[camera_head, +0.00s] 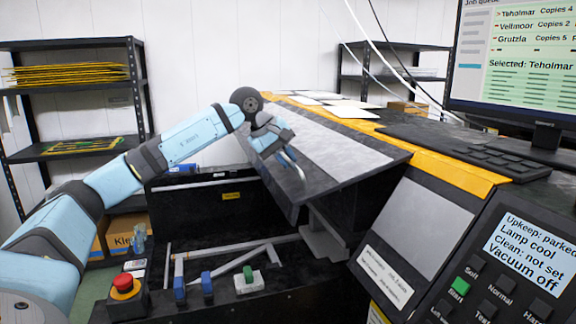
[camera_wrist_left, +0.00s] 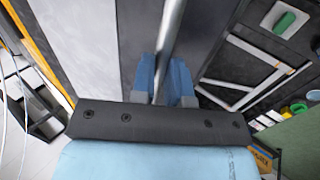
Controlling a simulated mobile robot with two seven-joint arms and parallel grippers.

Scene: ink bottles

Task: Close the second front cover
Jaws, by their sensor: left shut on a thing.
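A dark front cover (camera_head: 345,140) with a light grey strip stands raised and tilted over the open front bay of the machine. A metal bar handle (camera_head: 293,163) is on its face near the left edge. My left gripper (camera_head: 285,152) is at that handle. In the left wrist view the two blue fingers of my left gripper (camera_wrist_left: 166,78) are shut around the bar (camera_wrist_left: 172,30), and the cover's dark and grey surface (camera_wrist_left: 110,45) lies behind it. The lower part of the bar is hidden by the gripper. My right gripper is not in view.
The open bay (camera_head: 225,250) below holds pale rails and blue and green clips. A red stop button (camera_head: 124,287) is at the front left. A control panel (camera_head: 500,265) and a monitor (camera_head: 520,60) stand at the right. Shelves (camera_head: 70,100) line the back wall.

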